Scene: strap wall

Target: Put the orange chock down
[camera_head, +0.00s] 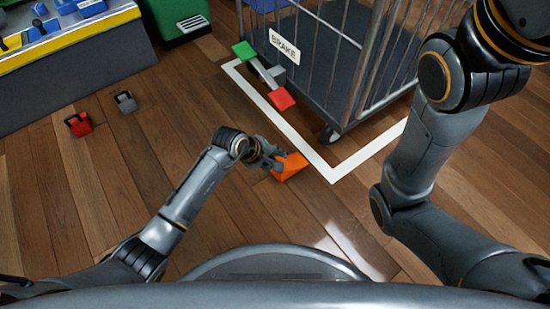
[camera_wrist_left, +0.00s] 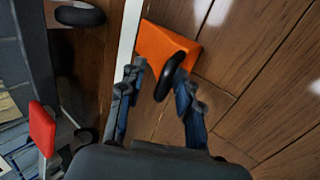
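The orange chock (camera_head: 291,166) is just outside the white floor line, near its front corner, and appears to rest on the wooden floor. In the left wrist view, the orange chock (camera_wrist_left: 166,42) has a black loop handle (camera_wrist_left: 176,72). My left gripper (camera_head: 272,157) is at the chock's left side. In its wrist view, the fingers of the left gripper (camera_wrist_left: 160,72) are apart, with the handle between them. The handle is close to the right finger, and a gap shows at the left one. My right arm shows at the right, but its gripper is out of view.
A wire cage cart (camera_head: 330,60) with a brake sign (camera_head: 284,47) stands inside the white line (camera_head: 290,128). A red pedal (camera_head: 282,99) and a green pedal (camera_head: 244,51) stick out. A red chock (camera_head: 78,124) and a grey one (camera_head: 125,102) are on the floor at left.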

